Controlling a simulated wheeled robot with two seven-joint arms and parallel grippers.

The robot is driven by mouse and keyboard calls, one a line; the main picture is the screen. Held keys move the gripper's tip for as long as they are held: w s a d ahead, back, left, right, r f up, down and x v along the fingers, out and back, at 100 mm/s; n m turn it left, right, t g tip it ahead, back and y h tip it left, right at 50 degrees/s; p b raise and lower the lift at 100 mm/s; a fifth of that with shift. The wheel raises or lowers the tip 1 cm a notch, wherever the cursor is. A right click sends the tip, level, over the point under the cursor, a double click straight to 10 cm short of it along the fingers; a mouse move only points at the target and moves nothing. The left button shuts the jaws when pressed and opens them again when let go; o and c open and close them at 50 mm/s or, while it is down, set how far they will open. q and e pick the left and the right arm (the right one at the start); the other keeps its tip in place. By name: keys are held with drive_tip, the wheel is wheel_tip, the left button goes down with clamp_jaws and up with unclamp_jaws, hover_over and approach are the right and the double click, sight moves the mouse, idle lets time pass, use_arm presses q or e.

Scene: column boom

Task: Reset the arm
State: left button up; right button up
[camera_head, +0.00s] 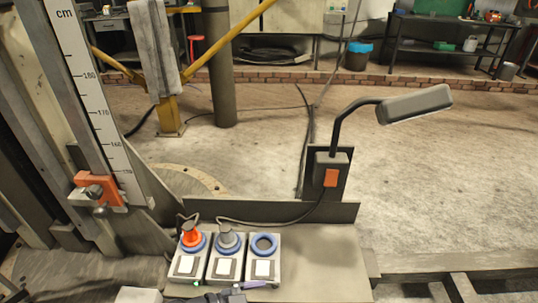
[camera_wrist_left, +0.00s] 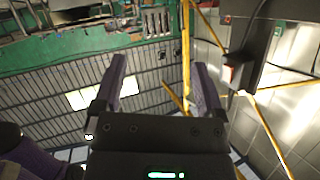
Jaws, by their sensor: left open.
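A lamp-like arm with a curved black neck and a grey head (camera_head: 415,104) reaches up and right from a grey box with an orange switch (camera_head: 331,178). A dark box with an orange patch (camera_wrist_left: 232,74), which looks like the same one, shows at upper right in the left wrist view. A column scale marked in cm (camera_head: 95,100) stands at the left, with an orange clamp (camera_head: 97,188) near its low end. My left gripper (camera_wrist_left: 158,75) is open, with nothing between its purple fingers. Part of it seems to show at the head view's bottom edge. My right gripper is not in view.
A cable runs to the lamp box. A yellow post (camera_head: 170,117) and dark pillar (camera_head: 218,70) stand behind. The floor at right is clear.

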use_arm(q)
drive_tip(key=s+a+f+n+t+y, duration=0.3)
drive_tip(key=s+a+f+n+y, duration=0.8)
drive_tip(key=a+f, duration=0.45)
drive_tip(key=s+a+f+n+g+y, duration=0.1)
drive_tip(key=s+f+g, duration=0.1)
drive_tip(key=s, duration=0.7)
drive_tip(key=s+a+f+n+g+y, duration=0.1)
drive_tip(key=s+f+g, duration=0.1)
drive_tip(key=s, duration=0.7)
drive_tip(key=s+a+f+n+g+y, duration=0.1)
drive_tip(key=s+g, duration=0.3)
drive_tip(key=s, duration=0.5)
drive_tip(key=shift+a+f, duration=0.45)
drive_tip(key=shift+f, duration=0.3)
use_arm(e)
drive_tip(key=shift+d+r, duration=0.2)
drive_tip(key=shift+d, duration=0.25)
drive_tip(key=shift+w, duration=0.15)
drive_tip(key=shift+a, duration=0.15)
use_arm(q)
drive_tip(key=shift+w, duration=0.1)
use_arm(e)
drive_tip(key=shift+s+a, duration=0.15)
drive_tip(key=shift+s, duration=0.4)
